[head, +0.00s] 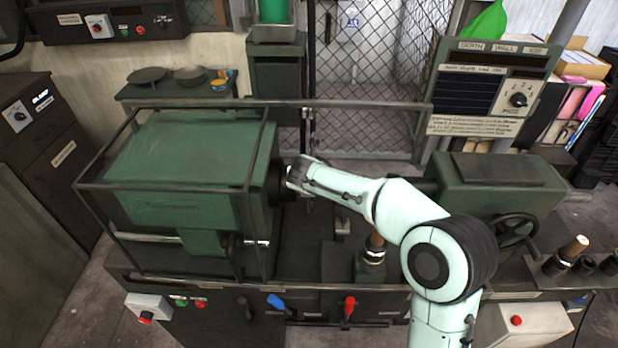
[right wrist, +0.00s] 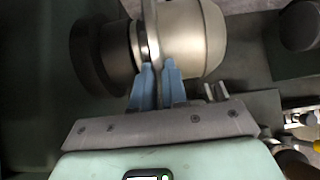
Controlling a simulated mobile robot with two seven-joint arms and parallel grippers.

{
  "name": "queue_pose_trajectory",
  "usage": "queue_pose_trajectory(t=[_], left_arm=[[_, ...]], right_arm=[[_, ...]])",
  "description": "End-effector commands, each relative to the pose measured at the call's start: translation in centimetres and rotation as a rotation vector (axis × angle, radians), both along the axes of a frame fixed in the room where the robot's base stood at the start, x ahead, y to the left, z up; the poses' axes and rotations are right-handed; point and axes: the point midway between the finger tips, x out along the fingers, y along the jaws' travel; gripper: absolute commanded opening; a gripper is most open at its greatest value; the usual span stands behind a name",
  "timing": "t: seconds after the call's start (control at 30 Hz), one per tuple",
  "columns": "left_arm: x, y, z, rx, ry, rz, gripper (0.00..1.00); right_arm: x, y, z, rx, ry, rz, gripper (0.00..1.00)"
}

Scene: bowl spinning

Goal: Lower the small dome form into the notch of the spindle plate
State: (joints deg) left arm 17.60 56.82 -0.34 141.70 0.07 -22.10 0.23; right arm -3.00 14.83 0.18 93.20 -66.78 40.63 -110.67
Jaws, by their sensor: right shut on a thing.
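In the right wrist view, the dome form (right wrist: 195,38) is a pale metal rounded block with a thin flange on its left side. My right gripper (right wrist: 158,66) has its two blue fingers closed on its flange. The dark round spindle plate (right wrist: 98,55) is just left of the form, with a short shiny neck between them. I cannot tell whether the form is seated, and the notch is not visible. In the head view my right gripper (head: 297,176) is at the spindle end of the green headstock, and the form is hidden there. My left gripper is not in view.
The green headstock (head: 185,170) stands inside a dark bar cage at left. The green tailstock (head: 495,180) with a handwheel (head: 515,230) stands at right. A wooden-handled tool (head: 375,243) stands upright on the lathe bed below my arm. Levers line the front edge.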

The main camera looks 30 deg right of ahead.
Motion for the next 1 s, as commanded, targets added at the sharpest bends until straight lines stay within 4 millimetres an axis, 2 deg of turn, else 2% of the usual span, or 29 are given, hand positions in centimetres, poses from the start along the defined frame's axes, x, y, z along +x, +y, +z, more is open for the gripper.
queue_pose_trajectory(t=[0.33, 0.6, 0.63, 0.7, 0.73, 1.0], left_arm=[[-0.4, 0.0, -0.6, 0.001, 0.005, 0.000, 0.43], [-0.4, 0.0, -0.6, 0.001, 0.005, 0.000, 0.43], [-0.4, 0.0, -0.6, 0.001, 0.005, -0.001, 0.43], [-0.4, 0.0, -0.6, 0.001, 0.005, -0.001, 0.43], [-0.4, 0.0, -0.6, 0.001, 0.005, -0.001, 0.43], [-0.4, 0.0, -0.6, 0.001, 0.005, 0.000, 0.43]], right_arm=[[0.0, 0.0, -0.9, 0.000, -0.003, 0.000, 0.00], [0.1, 0.0, -0.9, 0.000, -0.005, 0.001, 0.00], [0.1, 0.0, -0.9, 0.000, -0.005, 0.001, 0.16], [0.1, 0.0, -0.9, 0.000, -0.004, 0.001, 0.39], [0.0, 0.0, -0.9, 0.000, -0.004, 0.001, 0.42], [-0.1, 0.0, -1.2, 0.001, 0.002, 0.000, 0.42]])
